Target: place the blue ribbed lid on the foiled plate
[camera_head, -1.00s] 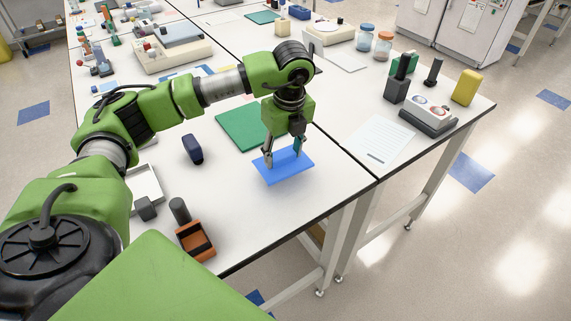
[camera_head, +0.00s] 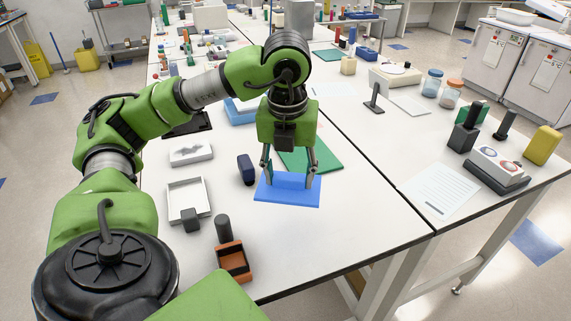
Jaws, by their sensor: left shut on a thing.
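The blue lid (camera_head: 288,194) is a flat blue plate with an upright rib along its middle. My left gripper (camera_head: 290,171) is shut on it, with a finger near each end of the rib. The lid is over the near part of the bench, in front of a green mat (camera_head: 325,152); I cannot tell how high it is above the surface. I cannot make out the foiled plate in this view. My right gripper is not in view.
A dark blue object (camera_head: 246,168) stands just left of the lid. A paper sheet (camera_head: 440,191) lies at right. The bench right of the lid is clear.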

